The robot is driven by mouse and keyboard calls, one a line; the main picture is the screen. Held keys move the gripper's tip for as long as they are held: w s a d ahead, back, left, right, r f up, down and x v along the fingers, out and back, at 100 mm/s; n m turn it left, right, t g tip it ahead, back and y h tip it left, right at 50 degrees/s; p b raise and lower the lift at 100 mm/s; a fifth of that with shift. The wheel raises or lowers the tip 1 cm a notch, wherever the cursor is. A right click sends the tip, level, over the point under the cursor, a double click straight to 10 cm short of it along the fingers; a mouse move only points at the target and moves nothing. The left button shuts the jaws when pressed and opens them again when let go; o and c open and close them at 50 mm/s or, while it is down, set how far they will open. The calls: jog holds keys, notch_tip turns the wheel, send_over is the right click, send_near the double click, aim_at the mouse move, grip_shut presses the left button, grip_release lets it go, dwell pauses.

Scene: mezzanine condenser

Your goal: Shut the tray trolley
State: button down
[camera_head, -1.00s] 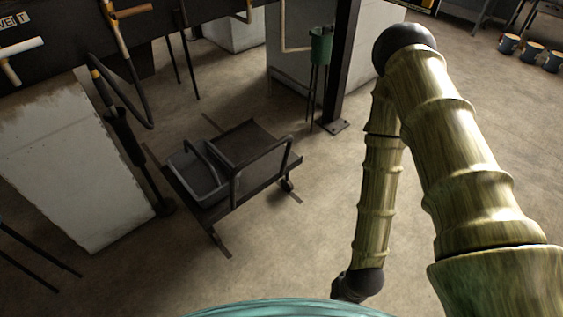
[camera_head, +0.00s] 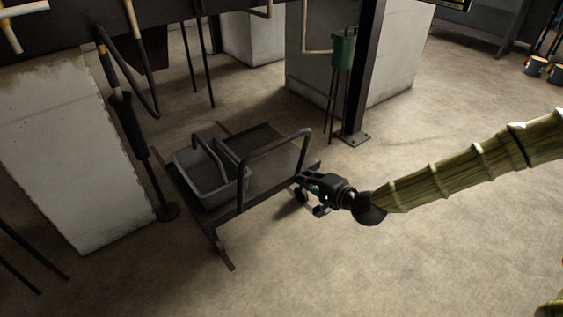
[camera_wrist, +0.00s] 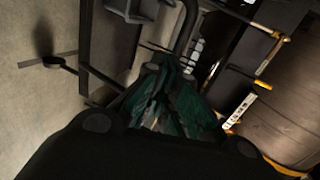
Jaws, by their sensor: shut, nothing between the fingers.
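The tray trolley (camera_head: 222,222) is a low, dark flat cart standing on the concrete floor, with an upright black push handle (camera_head: 275,146) along its near right side. A grey tray with a hoop handle (camera_head: 190,184) sits on its left part. My gripper (camera_head: 303,187) is shut and empty, beside the trolley's right end close to the foot of the handle; I cannot tell whether it touches. In the wrist view, the shut green-black fingers (camera_wrist: 168,92) point at the black handle bar (camera_wrist: 186,28), with the trolley's dark deck (camera_wrist: 102,45) to the left.
Dark floor rails (camera_head: 228,258) show at the trolley's ends. A white stained block (camera_head: 60,150) and a black post stand to the left. A steel column (camera_head: 362,80) and a green canister (camera_head: 343,52) stand behind. The floor in front and to the right is clear.

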aim_at(277, 147)
jog(key=shift+m+t, duration=0.3)
jog(key=shift+t, duration=0.3)
jog(key=w+a+b, duration=0.1)
jog(key=w+a, duration=0.1)
jog(key=w, duration=0.2)
jog(key=w+a+b, duration=0.1)
jog(key=w+a, duration=0.1)
jog(key=w, duration=0.2)
jog(key=w+a+b, duration=0.1)
jog(key=w+a, duration=0.1)
jog(key=w, duration=0.2)
jog(key=shift+w, duration=0.2)
jog(key=shift+w+a+f, duration=0.1)
jog(key=shift+w+a, duration=0.3)
jog(key=shift+w, duration=0.15)
